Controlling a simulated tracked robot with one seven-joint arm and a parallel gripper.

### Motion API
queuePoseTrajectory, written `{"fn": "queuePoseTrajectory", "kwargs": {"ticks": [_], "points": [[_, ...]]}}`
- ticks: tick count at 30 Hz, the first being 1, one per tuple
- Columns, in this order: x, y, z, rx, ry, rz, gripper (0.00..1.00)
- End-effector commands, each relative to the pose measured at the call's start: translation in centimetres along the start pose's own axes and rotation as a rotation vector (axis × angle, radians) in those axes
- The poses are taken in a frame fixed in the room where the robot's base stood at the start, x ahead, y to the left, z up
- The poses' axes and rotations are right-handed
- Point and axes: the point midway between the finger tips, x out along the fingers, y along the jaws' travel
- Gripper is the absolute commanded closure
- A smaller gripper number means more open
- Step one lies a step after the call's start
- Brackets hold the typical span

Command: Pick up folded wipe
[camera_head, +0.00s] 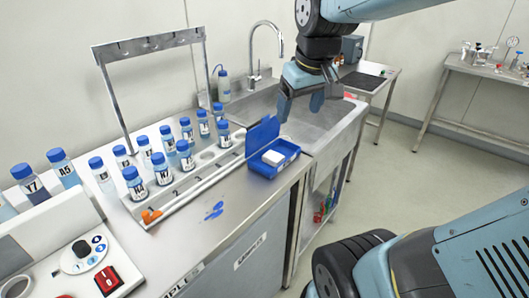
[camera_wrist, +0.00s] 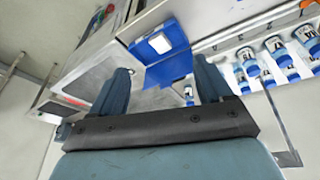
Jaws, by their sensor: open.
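The folded wipe, a small white pad (camera_head: 273,157), lies in an open blue box (camera_head: 289,151) near the counter's right edge, beside the sink. The box's blue lid stands raised behind it. In the wrist view the white wipe (camera_wrist: 160,43) and blue box (camera_wrist: 172,31) show beyond my fingertips. My gripper (camera_head: 300,106) is open and empty, over the sink, above and to the right of the box. Its two blue fingers also frame the wrist view (camera_wrist: 164,72).
A rack of blue-capped bottles (camera_head: 185,154) stands left of the box under a metal frame (camera_head: 113,106). A tall faucet (camera_head: 270,35) rises behind the sink (camera_head: 325,127). A blue spill (camera_head: 214,210) marks the counter, which is otherwise clear in front of the box.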

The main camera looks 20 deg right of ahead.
Motion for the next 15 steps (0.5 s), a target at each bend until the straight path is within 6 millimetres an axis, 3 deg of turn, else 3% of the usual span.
{"fn": "queuePoseTrajectory", "kwargs": {"ticks": [15], "points": [[7.5, 1.3, -7.3, -0.25, -0.205, -0.066, 0.21]]}}
